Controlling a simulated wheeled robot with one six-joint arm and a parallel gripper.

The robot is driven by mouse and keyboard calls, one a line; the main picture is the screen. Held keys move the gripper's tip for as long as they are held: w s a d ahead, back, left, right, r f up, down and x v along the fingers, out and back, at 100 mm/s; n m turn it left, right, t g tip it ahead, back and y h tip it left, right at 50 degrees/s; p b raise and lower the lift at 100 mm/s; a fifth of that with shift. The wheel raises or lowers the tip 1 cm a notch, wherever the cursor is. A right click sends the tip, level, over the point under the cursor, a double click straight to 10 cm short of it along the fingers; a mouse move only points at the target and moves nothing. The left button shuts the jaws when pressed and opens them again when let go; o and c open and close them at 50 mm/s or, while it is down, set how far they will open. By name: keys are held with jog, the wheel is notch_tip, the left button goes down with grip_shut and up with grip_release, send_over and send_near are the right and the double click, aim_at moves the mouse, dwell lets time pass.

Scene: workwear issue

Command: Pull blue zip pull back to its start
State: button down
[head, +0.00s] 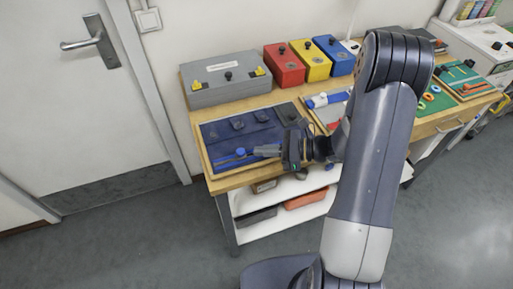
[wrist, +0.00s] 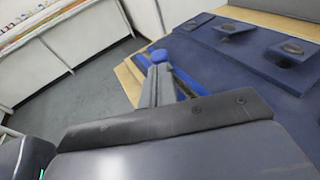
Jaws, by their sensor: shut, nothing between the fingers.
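The blue zip pull (head: 240,152) is a round blue knob on a blue strip near the left front of the dark blue panel (head: 215,132). It also shows in the wrist view (wrist: 159,56), just beyond my fingertips. My gripper (head: 256,151) is shut and empty, pointing left along the strip, with its tips just right of the knob. In the wrist view the shut fingers (wrist: 157,78) reach up to the knob. I cannot tell whether they touch it. Part of the zip track is hidden under the fingers.
A grey case (head: 225,80) stands behind the panel. Red (head: 284,66), yellow (head: 311,62) and blue (head: 336,56) boxes stand at the back of the wooden bench. Raised dark pieces with knobs (head: 238,124) sit on the panel. My arm covers the bench's middle. Floor is clear at the left.

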aim_at(237, 165)
jog(key=shift+x, duration=1.25)
jog(key=shift+s, duration=0.1)
jog(key=a, duration=0.2)
jog(key=s+a+b, duration=0.1)
jog(key=a, duration=0.1)
jog(key=shift+s+a+f+b, duration=0.1)
jog(key=shift+s+a+b, duration=0.1)
jog(key=shift+a+b, duration=0.15)
jog(key=shift+s+a, duration=0.15)
jog(key=shift+a, duration=0.35)
jog(key=shift+d+r, duration=0.2)
jog(key=shift+d, duration=0.05)
jog(key=b+v, duration=0.1)
jog(key=v, duration=1.2)
jog(key=shift+d, duration=0.35)
